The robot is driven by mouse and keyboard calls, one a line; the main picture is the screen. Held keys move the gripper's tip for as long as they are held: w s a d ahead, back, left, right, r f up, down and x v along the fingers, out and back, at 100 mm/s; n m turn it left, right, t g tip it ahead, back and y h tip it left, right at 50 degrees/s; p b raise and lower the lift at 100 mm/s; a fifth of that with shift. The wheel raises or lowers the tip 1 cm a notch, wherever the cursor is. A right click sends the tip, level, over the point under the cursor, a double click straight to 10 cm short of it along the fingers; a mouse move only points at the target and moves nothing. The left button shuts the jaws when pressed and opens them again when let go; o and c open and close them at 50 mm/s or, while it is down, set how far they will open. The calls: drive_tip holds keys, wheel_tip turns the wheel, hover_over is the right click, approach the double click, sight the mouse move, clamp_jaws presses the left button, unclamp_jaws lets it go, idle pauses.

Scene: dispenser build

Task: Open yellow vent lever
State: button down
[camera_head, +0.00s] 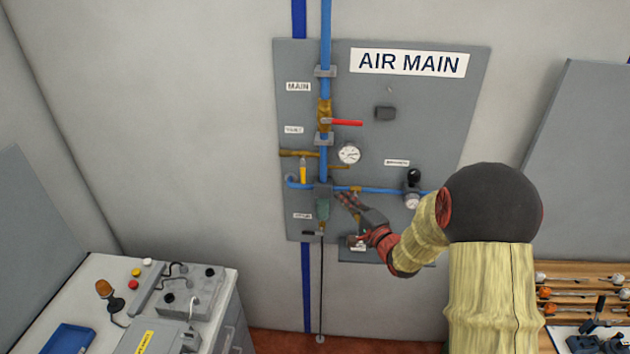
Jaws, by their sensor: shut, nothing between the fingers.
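The yellow vent lever (303,172) hangs straight down from a horizontal brass pipe (290,153) at the left of the grey panel. It stands crosswise to that pipe. My gripper (343,199) is shut and empty. Its fingertips are to the right of and a little lower than the yellow lever, apart from it, near the lower blue pipe. Whether the fingers touch that pipe I cannot tell.
The AIR MAIN panel (450,120) carries a blue pipe (326,50), a red lever (345,122) pointing right, and a gauge (349,154). A green filter bowl (322,212) hangs below my gripper's left side. A cabinet (75,290) stands at lower left.

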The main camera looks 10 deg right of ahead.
sight(303, 171)
drive_tip(key=a+p+x, duration=0.1)
drive_tip(key=a+x, duration=0.1)
drive_tip(key=x, duration=1)
drive_tip(key=shift+a+p, duration=0.4)
drive_tip(key=shift+a, duration=0.05)
